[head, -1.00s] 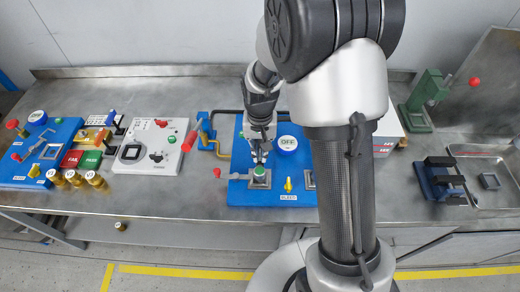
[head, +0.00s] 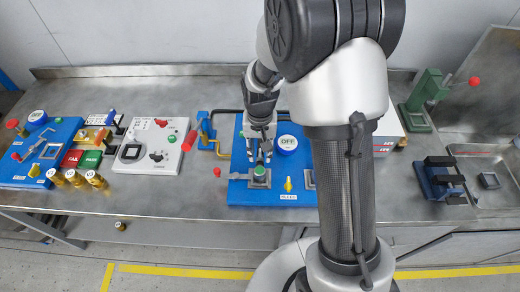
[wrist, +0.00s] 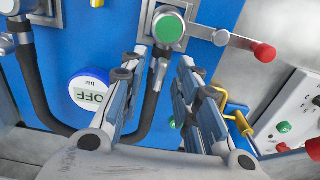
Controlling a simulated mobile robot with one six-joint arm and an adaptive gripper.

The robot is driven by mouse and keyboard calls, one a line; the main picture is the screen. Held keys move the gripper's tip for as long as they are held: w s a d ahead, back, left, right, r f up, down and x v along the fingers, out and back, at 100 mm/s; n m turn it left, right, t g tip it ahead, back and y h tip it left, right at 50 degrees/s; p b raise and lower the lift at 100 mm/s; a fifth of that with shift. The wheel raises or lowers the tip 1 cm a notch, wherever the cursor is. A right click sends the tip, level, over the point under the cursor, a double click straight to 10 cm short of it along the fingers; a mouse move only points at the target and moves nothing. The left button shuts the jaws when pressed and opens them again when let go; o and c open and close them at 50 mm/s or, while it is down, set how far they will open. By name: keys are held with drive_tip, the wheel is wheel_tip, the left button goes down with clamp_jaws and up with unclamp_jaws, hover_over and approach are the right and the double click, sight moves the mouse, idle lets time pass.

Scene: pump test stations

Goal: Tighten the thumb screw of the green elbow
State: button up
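A green round cap (wrist: 168,28) sits on a grey metal fitting on the blue pump board (wrist: 112,30). A black hose (wrist: 148,112) runs from this fitting, which I take for the green elbow. The cap also shows in the head view (head: 259,171), just in front of my gripper (head: 263,155). In the wrist view my gripper (wrist: 162,62) is open, its two fingers apart with nothing held between them. The fingertips are near the fitting; whether they touch it is unclear. I cannot clearly make out the thumb screw.
A lever with a red knob (wrist: 264,52) sticks out right of the cap in the wrist view. A gauge reading OFF (wrist: 91,94) and a yellow pipe (wrist: 240,123) are near the fingers. A white panel (head: 152,146) stands left of the board.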

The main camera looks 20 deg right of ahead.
sight(260, 153)
wheel_tip(260, 153, up, 12)
idle(0.5)
drive_tip(key=shift+r, duration=0.1)
